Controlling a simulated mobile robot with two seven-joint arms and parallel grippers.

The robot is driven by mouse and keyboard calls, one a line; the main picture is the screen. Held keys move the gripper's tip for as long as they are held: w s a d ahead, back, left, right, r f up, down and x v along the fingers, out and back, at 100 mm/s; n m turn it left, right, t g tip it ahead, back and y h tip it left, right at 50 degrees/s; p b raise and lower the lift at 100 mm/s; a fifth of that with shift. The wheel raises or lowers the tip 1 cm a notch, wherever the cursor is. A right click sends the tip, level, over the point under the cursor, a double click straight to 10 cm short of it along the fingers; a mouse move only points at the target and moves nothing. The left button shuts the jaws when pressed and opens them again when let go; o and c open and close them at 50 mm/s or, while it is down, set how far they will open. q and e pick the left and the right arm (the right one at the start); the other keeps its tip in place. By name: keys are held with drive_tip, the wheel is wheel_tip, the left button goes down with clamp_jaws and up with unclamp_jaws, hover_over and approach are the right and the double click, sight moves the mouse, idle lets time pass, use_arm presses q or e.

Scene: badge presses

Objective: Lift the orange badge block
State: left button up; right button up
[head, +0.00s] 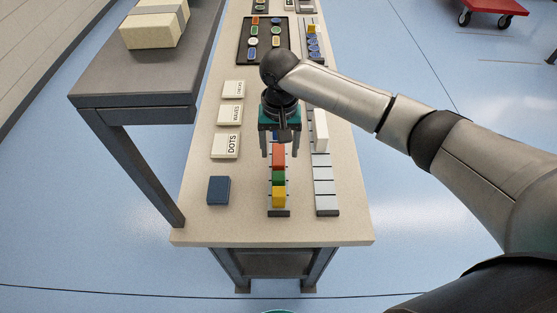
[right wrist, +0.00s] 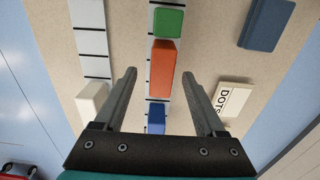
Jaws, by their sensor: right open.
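The orange badge block (head: 278,157) sits in a rack strip on the table, between a green block (head: 278,177) and a blue block (right wrist: 155,117). In the right wrist view the orange block (right wrist: 162,68) lies ahead of the fingertips, roughly between their lines. My right gripper (head: 281,152) is open and empty, pointing down above the rack. In the right wrist view its two fingers (right wrist: 160,78) are apart, one to each side of the strip. In the head view the gripper hides most of the blue block. My left gripper does not show.
A yellow block (head: 278,197) stands at the rack's near end. A slotted strip (head: 326,190) with a white block (head: 320,131) runs to the right. Cards, including DOTS (head: 226,146), and a dark blue block (head: 218,190) lie left. A grey shelf (head: 150,75) overhangs the left.

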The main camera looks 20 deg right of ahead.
sight(279, 154)
wheel_tip(279, 154, down, 4)
drive_tip(key=shift+a+f+b, duration=0.15)
drive_tip(key=shift+b, duration=0.3)
drive_tip(key=shift+c, duration=0.3)
clamp_jaws()
